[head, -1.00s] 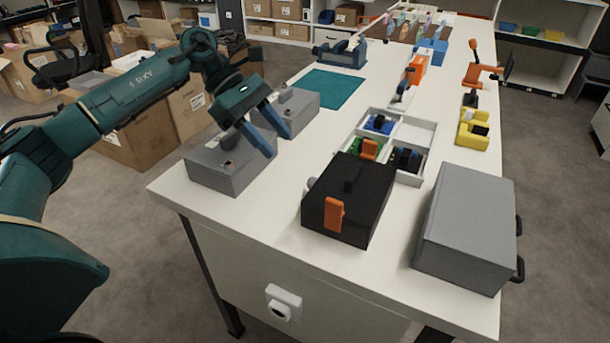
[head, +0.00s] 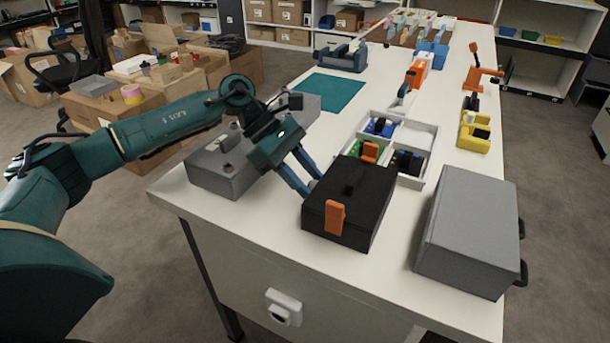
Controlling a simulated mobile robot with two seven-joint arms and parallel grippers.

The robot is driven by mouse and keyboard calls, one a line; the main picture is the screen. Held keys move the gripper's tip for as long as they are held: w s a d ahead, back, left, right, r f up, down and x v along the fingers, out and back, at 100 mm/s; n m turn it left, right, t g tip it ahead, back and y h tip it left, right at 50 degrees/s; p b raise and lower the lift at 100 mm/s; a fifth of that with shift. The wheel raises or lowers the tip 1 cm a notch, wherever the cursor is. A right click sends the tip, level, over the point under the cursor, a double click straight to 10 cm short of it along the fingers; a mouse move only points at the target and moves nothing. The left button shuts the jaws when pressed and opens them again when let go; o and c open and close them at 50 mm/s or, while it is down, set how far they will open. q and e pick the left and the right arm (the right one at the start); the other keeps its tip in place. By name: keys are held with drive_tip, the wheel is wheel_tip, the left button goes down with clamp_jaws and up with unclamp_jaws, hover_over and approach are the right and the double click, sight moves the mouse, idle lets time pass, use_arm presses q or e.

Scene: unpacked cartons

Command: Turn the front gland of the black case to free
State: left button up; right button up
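The black case (head: 364,200) stands near the front edge of the table, with an orange lever (head: 335,217) on its near face and a small black knob on its lid. A small grey round part (head: 312,185), which looks like a gland, sticks out from its left side and is now partly hidden by my fingertips. My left gripper (head: 309,186) reaches down from the left, its two blue fingers apart, with the tips at this grey part. I cannot tell whether they touch it. My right gripper is not in view.
A grey box (head: 222,170) stands left of my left gripper, and a large grey case (head: 466,235) with dark handles is to the right. A white divided tray (head: 430,145) with coloured parts lies behind the black case. The table's front edge is close.

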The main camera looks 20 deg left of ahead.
use_arm(q)
clamp_jaws()
drive_tip(key=shift+w+r+n+g+p, duration=0.15)
drive_tip(key=shift+n+g+p, duration=0.25)
drive_tip(key=shift+g+p, duration=0.25)
drive_tip(key=shift+w+n+g, duration=0.15)
drive_tip(key=shift+n+g, duration=0.15)
drive_tip(key=shift+g, duration=0.35)
drive_tip(key=shift+w+f+n+g, duration=0.15)
drive_tip(key=shift+f+n+g, duration=0.2)
drive_tip(key=shift+g, duration=0.35)
drive_tip(key=shift+n+g+b, duration=0.25)
drive_tip(key=shift+g+b, duration=0.05)
drive_tip(key=shift+g, duration=0.5)
